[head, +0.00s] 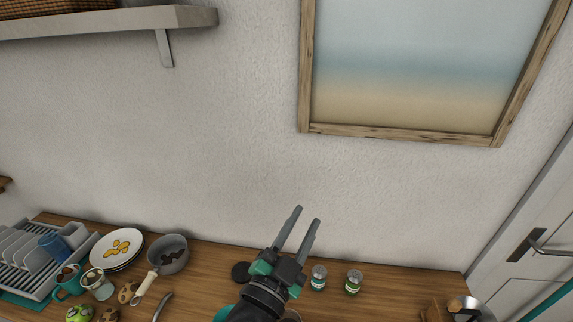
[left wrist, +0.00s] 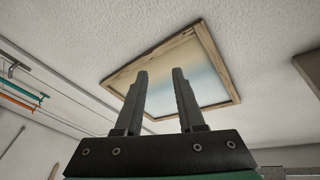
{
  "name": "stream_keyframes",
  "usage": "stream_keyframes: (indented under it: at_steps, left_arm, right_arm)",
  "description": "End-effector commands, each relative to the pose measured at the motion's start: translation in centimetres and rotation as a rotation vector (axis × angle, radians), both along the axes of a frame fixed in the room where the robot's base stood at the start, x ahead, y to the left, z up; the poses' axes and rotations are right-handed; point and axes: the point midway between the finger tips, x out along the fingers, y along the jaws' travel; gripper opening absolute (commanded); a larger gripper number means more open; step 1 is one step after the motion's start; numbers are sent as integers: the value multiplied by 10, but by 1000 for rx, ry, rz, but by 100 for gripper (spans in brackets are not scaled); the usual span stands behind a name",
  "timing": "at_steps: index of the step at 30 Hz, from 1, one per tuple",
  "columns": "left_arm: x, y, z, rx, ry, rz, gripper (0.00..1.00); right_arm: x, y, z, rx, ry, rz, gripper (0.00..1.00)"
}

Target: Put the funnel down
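I cannot pick out a funnel in either view. My left gripper (head: 308,215) is raised above the wooden counter (head: 395,283) in the head view, with its fingers pointing up toward the wall. The two fingers are apart with nothing between them. In the left wrist view the fingers (left wrist: 160,73) are also apart and empty, with the framed picture beyond them. My left arm and gripper hide part of the counter's middle. My right gripper is in neither view.
A dish rack (head: 28,262), plates (head: 117,248) and a grey pan (head: 168,256) stand at the left of the counter. Two small jars (head: 319,278) (head: 353,282) stand right of my gripper. The counter right of them is mostly clear. A framed picture (head: 405,70) hangs above.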

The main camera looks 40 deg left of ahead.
Motion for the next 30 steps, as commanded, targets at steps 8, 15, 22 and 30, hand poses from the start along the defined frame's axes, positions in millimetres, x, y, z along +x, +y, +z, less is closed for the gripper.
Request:
stream_keyframes:
  at_steps: [8, 15, 22, 30]
  left_arm:
    - [-71, -41, 255, -399, -617, -464, 38]
    - [-101, -51, 294, -447, -713, -589, 38]
    - [-100, -51, 297, -445, -710, -585, 38]
    - [-100, -51, 381, -444, -709, -584, 38]
  right_arm:
    - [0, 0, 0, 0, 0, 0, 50]
    - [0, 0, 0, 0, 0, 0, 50]
    - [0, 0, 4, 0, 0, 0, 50]
    - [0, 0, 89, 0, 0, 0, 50]
